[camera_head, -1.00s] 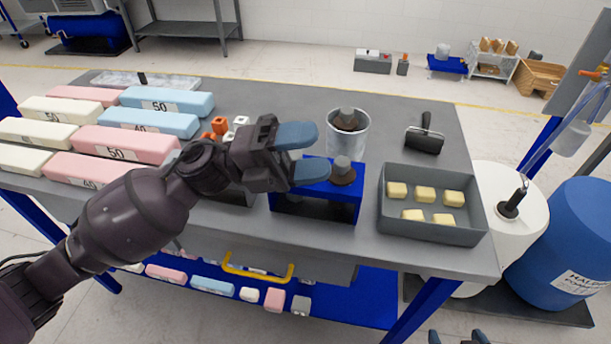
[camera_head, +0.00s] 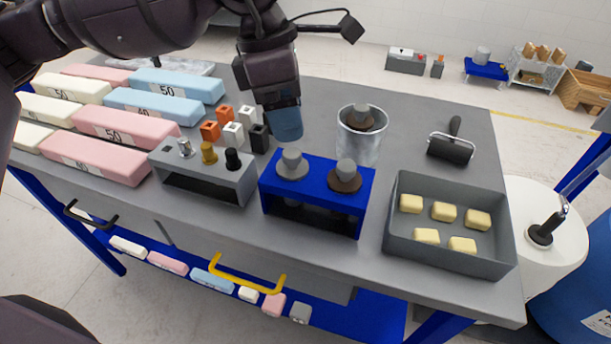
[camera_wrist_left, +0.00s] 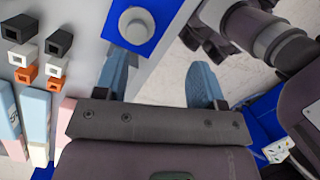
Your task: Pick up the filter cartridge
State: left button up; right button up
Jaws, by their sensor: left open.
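No thing is labelled as the filter cartridge. The likeliest are the grey-knobbed pieces: one with a grey disc (camera_head: 292,165) and one with a brown disc (camera_head: 346,176), both upright on the blue stand (camera_head: 318,214). Another with a brown disc (camera_head: 361,117) sits in the clear bucket (camera_head: 359,146). My left gripper (camera_head: 285,124) points down just behind the grey-disc piece, open and empty, apart from it. In the left wrist view, that grey knob (camera_wrist_left: 137,25) shows beyond the open fingers of the left gripper (camera_wrist_left: 162,80).
Left of the blue stand is a grey stand (camera_head: 205,174) with several small knobs; orange, white and black blocks (camera_head: 233,134) stand behind it. Foam bars (camera_head: 107,129) fill the left. A grey tray (camera_head: 450,237) with yellow blocks and a roller (camera_head: 451,146) are on the right.

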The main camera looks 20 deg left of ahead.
pick_arm(q)
jog(key=shift+w+a+r+t+y, duration=0.4)
jog(key=shift+w+a+r+y, duration=0.1)
jog(key=shift+w+a, duration=0.15)
jog(key=shift+f, duration=0.3)
send_over(291, 152)
jog(key=f, duration=0.3)
jog(key=f+b, duration=0.1)
jog(key=shift+s+a+f, duration=0.15)
jog(key=shift+a, duration=0.1)
jog(key=shift+d+f, duration=0.1)
jog(key=shift+f, duration=0.8)
jog(key=f, duration=0.4)
jog(key=shift+w+d+b, duration=0.2)
jog(key=shift+b, duration=0.2)
jog(key=shift+c, duration=0.5)
grip_shut()
